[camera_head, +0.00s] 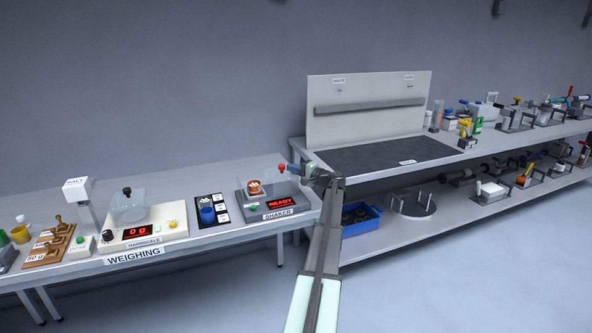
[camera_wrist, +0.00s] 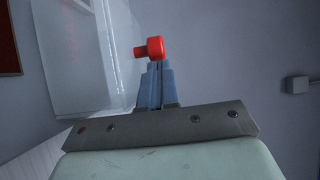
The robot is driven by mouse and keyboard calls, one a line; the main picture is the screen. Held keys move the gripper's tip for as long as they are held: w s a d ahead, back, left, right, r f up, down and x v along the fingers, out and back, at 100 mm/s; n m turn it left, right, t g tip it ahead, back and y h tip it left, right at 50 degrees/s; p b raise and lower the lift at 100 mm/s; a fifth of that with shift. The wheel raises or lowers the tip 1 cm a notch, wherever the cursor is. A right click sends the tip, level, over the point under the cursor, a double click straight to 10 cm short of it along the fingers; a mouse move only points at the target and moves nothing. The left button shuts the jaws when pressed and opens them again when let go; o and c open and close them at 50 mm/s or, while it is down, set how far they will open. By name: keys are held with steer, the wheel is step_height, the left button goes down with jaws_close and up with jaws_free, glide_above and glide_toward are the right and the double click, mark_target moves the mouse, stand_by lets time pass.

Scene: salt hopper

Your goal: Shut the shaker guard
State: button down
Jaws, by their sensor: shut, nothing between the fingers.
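The shaker (camera_head: 284,205) is a dark grey unit at the right end of the low bench, with a lit red display. A small orange-and-white pot (camera_head: 253,187) sits on it. Its clear guard (camera_head: 246,168) is faint in the head view; I cannot tell its exact angle. In the wrist view the clear guard (camera_wrist: 85,55) fills the left side. Its red knob (camera_wrist: 155,47) is just beyond my fingertips. My gripper (camera_wrist: 155,66) is shut and empty, its tips at the knob, touching or nearly so. In the head view my gripper (camera_head: 290,168) is right beside the red knob (camera_head: 282,168).
Left of the shaker are a dark tray with a blue cup (camera_head: 207,215) and the weighing scale (camera_head: 140,225) with its clear cover. A higher bench (camera_head: 385,153) with a white backboard stands to the right. A blue crate (camera_head: 361,219) is on its lower shelf.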

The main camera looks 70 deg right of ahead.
mark_target(275, 179)
steer(key=w+a, duration=0.9)
stand_by(0.3)
steer(key=s+d, duration=0.1)
steer(key=s, duration=0.1)
steer(key=s+d, duration=0.1)
steer(key=s, duration=0.1)
steer(key=shift+d, duration=0.3)
steer(key=v, duration=0.9)
steer(key=shift+s+a, duration=0.2)
steer(key=shift+s, duration=0.15)
